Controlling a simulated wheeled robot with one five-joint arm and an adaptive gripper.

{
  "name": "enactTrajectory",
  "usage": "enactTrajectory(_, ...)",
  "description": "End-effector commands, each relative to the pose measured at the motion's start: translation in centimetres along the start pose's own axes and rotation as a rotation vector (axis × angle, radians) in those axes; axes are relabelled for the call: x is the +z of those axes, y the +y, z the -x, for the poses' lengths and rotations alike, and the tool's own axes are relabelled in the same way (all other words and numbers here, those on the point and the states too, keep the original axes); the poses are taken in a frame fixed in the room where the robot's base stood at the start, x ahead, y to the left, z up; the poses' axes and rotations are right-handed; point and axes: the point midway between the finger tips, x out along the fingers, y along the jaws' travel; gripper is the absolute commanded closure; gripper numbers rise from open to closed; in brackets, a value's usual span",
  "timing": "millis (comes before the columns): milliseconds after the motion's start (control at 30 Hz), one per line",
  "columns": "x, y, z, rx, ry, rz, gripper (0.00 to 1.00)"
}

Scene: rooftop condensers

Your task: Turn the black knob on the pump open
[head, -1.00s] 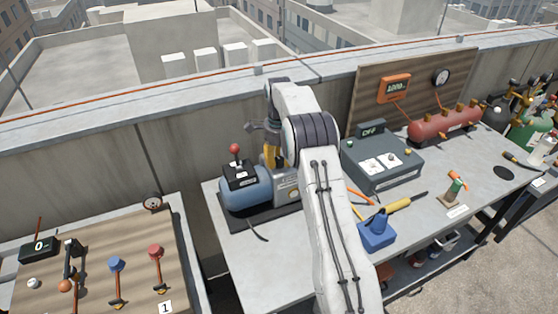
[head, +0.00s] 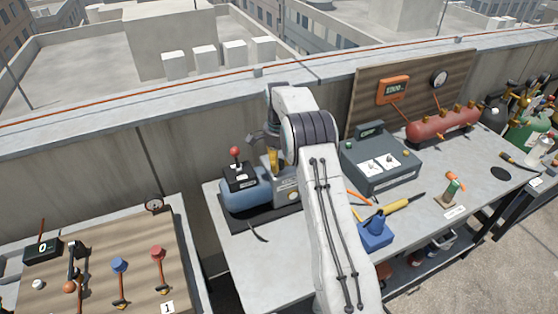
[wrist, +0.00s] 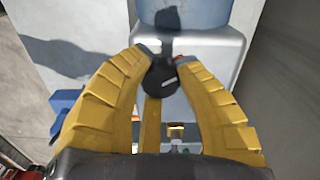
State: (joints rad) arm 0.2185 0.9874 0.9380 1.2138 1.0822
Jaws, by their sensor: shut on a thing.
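The pump (head: 247,192) is a blue tank with a grey end block on a black mat, at the left end of the grey workbench in the head view. A lever with a red ball stands on its black top box. The black knob (wrist: 163,80) shows in the wrist view with a pale line across it. My gripper (wrist: 164,62) has its yellow fingers closed around the knob, one tip on each side. In the head view my gripper (head: 273,162) is at the pump's grey end, largely hidden by my arm. The knob cannot be made out there.
A red tank (head: 444,126) is behind. A wooden board with levers (head: 140,270) is at lower left. A concrete parapet wall runs behind the bench.

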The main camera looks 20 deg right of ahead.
Motion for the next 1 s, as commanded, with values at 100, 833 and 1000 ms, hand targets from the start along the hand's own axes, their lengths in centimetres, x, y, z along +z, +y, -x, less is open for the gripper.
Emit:
enactTrajectory(100,0.20,0.12,-0.20,0.007,-0.004,0.114,1.00)
enactTrajectory(833,0.21,0.34,-0.42,0.009,-0.011,0.782,1.00)
enactTrajectory(1000,0.21,0.39,-0.45,0.009,-0.013,0.896,1.00)
